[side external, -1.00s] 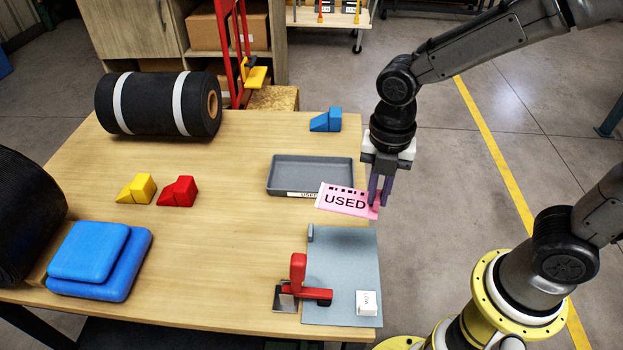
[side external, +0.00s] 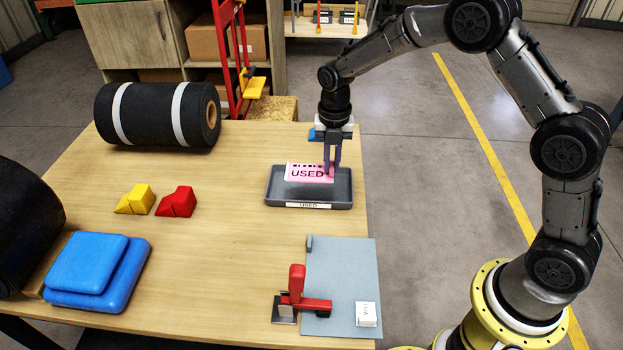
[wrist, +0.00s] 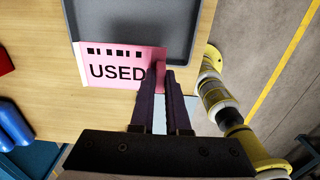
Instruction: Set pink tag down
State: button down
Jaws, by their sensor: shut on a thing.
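The pink tag (side external: 309,173), printed "USED", is held by its right end in my gripper (side external: 332,172). In the side view it appears in front of and over the grey tray (side external: 345,200), which has a "USED" label on its near wall. In the wrist view the tag (wrist: 112,66) overlaps the tray's near-left part, and the tray floor (wrist: 135,20) shows beyond it. My gripper's fingers (wrist: 163,78) are shut on the tag's right end. I cannot tell whether the tag touches the tray.
A grey-blue plate (side external: 350,270) with a red clamp (side external: 298,288) and a white block (side external: 366,314) lies in front. Yellow (side external: 136,200) and red blocks (side external: 177,202) sit left; the table between is clear.

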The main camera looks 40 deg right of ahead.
send_over(312, 189)
notch_tip(312, 189, down, 7)
jog(key=shift+a+r, duration=0.1)
jog(key=shift+f, duration=1.5)
jog(key=shift+f, duration=0.1)
jog(key=c, duration=0.9)
grip_release()
